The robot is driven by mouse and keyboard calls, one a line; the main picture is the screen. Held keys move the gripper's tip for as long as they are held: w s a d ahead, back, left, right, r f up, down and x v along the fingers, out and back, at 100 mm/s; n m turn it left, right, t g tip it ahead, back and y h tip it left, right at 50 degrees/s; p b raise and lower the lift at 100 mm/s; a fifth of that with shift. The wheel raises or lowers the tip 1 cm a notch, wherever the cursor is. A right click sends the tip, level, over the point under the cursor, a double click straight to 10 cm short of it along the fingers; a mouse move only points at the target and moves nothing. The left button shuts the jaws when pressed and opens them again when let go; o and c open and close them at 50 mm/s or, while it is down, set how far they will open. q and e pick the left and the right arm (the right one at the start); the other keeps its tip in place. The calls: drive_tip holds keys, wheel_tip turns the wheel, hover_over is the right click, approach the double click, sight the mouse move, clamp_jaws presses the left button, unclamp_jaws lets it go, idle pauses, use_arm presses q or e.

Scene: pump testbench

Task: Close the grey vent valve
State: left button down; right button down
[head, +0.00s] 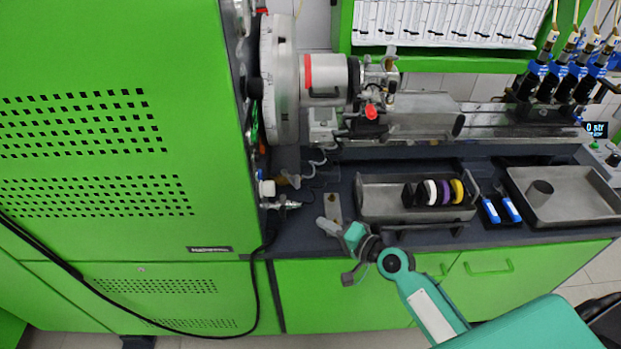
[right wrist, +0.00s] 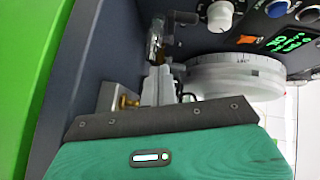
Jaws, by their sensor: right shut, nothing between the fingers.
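A small silver-grey valve-like fitting (head: 284,204) sticks out from the side of the green cabinet, low above the dark bench top. I take it to be the grey vent valve, but its handle position is too small to tell. My right gripper (head: 324,226) is shut and empty. It points left towards the cabinet, to the right of the fitting and a little below it in the picture, apart from it. In the right wrist view the shut fingers (right wrist: 160,82) reach up from the dark palm plate. A dark lever (right wrist: 184,18) shows beyond them. My left gripper is not in view.
A white-and-blue knob (head: 266,187) sits just above the fitting. The large round dial (head: 279,80) and pump head (head: 328,76) stand behind. A metal tray (head: 385,208) with coloured rings lies to the right. A black cable (head: 258,290) hangs at the cabinet front.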

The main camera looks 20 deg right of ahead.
drive_tip(key=w+d+r+m+t, duration=0.1)
drive_tip(key=w+d+r+m, duration=0.1)
drive_tip(key=w, duration=0.1)
drive_tip(key=w+d+r+m+t+h, duration=0.1)
drive_tip(key=d+m, duration=0.1)
drive_tip(key=shift+w+r+t, duration=0.1)
drive_tip(key=shift+w+t, duration=0.2)
drive_tip(key=shift+w, duration=0.25)
drive_tip(key=p+x, duration=0.2)
drive_tip(key=x, duration=0.7)
drive_tip(key=shift+a, duration=0.15)
